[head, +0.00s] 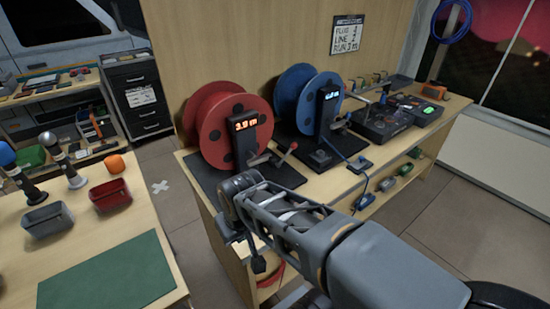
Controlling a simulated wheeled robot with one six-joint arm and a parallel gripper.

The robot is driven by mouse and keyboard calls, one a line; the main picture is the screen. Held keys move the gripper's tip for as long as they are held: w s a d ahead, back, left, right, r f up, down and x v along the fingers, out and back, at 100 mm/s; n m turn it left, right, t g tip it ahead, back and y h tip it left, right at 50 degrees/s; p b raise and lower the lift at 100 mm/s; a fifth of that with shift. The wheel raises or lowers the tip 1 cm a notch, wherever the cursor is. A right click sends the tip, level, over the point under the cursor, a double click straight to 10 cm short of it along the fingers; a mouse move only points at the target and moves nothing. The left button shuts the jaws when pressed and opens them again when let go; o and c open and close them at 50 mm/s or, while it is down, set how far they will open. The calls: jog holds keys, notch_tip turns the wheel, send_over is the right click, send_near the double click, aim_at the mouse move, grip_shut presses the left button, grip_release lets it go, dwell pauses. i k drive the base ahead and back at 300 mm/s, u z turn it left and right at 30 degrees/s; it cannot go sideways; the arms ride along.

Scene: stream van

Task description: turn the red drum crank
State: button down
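The red drum (222,128) stands on a dark base plate at the near-left end of the wooden bench. In front of it is a black post with a lit orange display (246,124), which seems to read 3.9 m. The red drum crank (284,155) sticks out to the right of this post, a thin arm with a small red knob. My arm reaches in from the lower right, and its front joint hides part of the base plate. My gripper (258,265) seems to hang below that joint, in front of the bench and apart from the crank. Its fingers are too unclear to judge.
A blue drum (310,98) with its own display post stands right of the red one. Dark consoles (395,118) fill the bench farther right. A left table (135,215) holds a red bin (110,195), a grey bin and microphones. Open floor lies between table and bench.

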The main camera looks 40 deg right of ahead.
aim_at(258, 158)
jog(key=u, duration=0.05)
jog(key=k, duration=0.25)
jog(key=z, duration=1.2)
jog(key=i, duration=0.35)
jog(key=u, duration=0.55)
